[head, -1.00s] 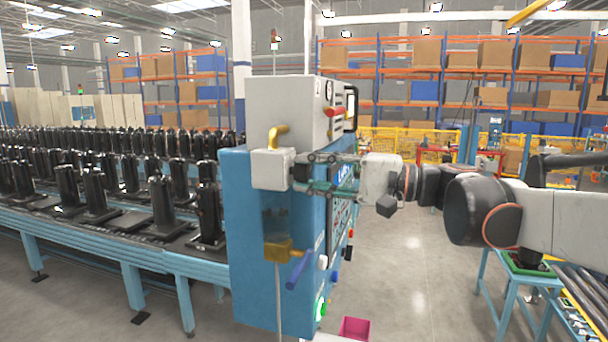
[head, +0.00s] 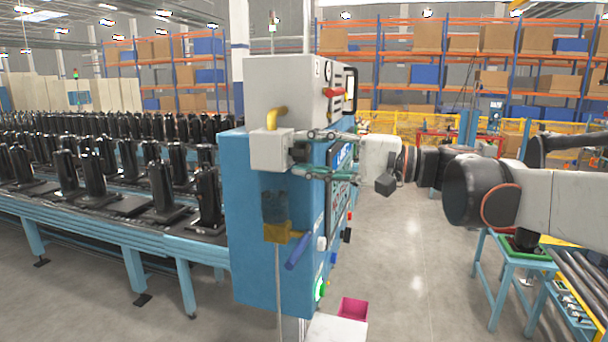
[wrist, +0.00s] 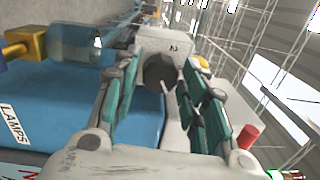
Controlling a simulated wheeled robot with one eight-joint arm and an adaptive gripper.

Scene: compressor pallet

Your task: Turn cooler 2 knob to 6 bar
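The cooler 2 knob (wrist: 160,72) is dark and round with a pale pointer mark, on a white housing marked 2 (wrist: 175,47). In the head view this white housing (head: 270,150) is on the blue cabinet's near edge, and the dark knob (head: 298,152) faces right. My gripper (head: 304,153) reaches in from the right, fingers spread above and below the knob. In the wrist view my gripper (wrist: 159,78) has its teal-padded fingers apart, one either side of the knob. I cannot tell whether the pads touch it. The scale is unreadable.
A yellow elbow pipe (head: 275,115) rises above the housing. A clear bowl (wrist: 85,45) hangs off it, with a blue handle (head: 297,250) below. The blue cabinet (head: 260,215) stands beside a conveyor of black compressors (head: 160,190). A pink bin (head: 352,308) sits low in front.

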